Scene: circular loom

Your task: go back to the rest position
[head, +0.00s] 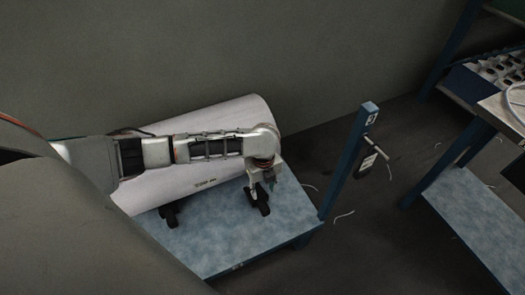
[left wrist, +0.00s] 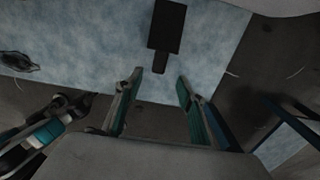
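My left arm reaches in from the left in the head view, across the front of a large white roll (head: 215,125). My left gripper (head: 259,190) points down at the roll's right end, above the blue table (head: 235,245). In the left wrist view its two fingers (left wrist: 160,74) are apart with nothing held between them. A black support block (left wrist: 166,28) lies just beyond the fingertips; I cannot tell whether they touch it.
Another blue table (head: 470,215) and a rack with a perforated tray (head: 497,70) stand at the right. A grey wall is behind.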

